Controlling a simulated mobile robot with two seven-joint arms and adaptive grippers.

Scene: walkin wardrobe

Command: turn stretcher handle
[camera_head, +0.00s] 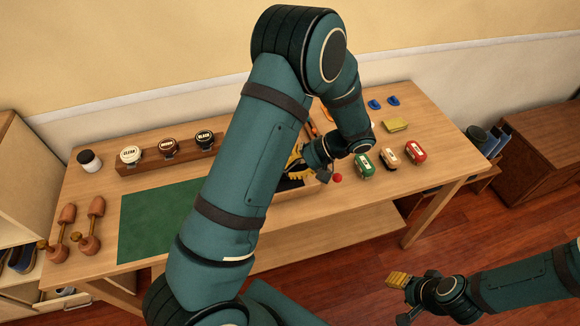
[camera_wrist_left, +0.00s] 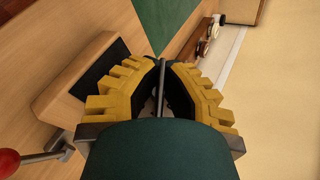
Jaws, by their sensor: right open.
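A red ball knob (camera_head: 338,177) on a short metal arm sits at the right end of a low wooden fixture with a dark inside; the knob also shows in the left wrist view (camera_wrist_left: 8,162). My left gripper (camera_head: 296,165), with yellow ribbed fingers, is over this fixture, left of the knob and apart from it. In the wrist view its fingertips (camera_wrist_left: 166,66) lean toward each other with a thin grey bar between them; whether they grip it is unclear. My arm hides much of the fixture. My right gripper (camera_head: 398,281) is open, off the table's front right, over the floor.
The wooden table (camera_head: 140,195) holds a green mat (camera_head: 155,222), a rack of labelled tins (camera_head: 168,150), a dark-lidded jar (camera_head: 89,161) and wooden shoe-tree-like pieces (camera_head: 90,225). Green, cream and red containers (camera_head: 389,155) stand right of the knob. A yellow block (camera_head: 395,125) lies behind them.

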